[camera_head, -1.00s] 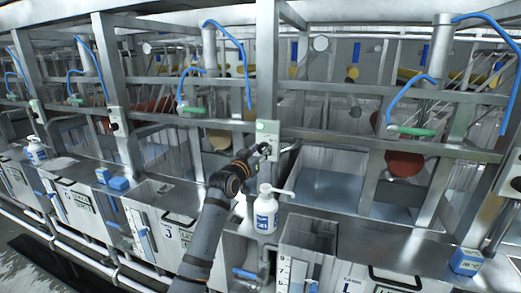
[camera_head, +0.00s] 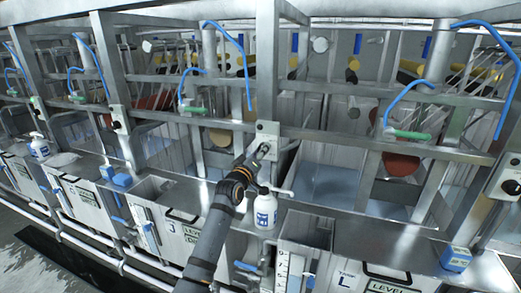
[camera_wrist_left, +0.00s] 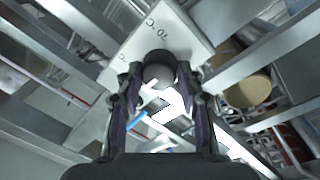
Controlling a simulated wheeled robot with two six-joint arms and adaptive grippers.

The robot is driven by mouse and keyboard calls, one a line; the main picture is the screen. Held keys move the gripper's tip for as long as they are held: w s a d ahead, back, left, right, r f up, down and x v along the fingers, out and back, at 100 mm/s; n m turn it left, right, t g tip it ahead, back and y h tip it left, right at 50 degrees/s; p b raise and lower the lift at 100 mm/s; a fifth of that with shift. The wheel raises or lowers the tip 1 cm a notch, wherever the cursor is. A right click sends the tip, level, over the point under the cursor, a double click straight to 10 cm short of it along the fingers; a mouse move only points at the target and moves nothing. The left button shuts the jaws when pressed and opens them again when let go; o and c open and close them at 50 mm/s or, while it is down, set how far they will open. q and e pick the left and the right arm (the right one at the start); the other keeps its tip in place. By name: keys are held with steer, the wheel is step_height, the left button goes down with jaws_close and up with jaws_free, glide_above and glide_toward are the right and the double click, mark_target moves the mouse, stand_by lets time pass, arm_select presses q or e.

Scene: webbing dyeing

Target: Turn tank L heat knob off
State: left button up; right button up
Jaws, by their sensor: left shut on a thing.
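A light control box (camera_head: 268,128) is fixed to the upright post in the middle of the head view. In the left wrist view its plate (camera_wrist_left: 178,25) bears the mark "70 °C", and a round dark knob (camera_wrist_left: 158,70) stands out from it. My left gripper (camera_head: 262,152) reaches up to this box and is shut on the knob. In the left wrist view the fingers of my left gripper (camera_wrist_left: 158,82) sit on either side of the knob. The knob's pointer cannot be made out. A tank labelled L (camera_head: 347,277) is at the lower right. My right gripper is not in view.
A white pump bottle (camera_head: 266,208) stands on the ledge close to the right of my left arm. A blue box (camera_head: 456,259) sits on the ledge at the right. Another control box (camera_head: 508,180) is at the right edge. Metal rails and posts surround the open tanks.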

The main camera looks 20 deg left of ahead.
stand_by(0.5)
arm_select(q)
steer(key=o, duration=1.2)
steer(key=s, duration=0.8)
steer(key=s+a+f, duration=0.1)
steer(key=s, duration=0.3)
steer(key=shift+f, duration=0.1)
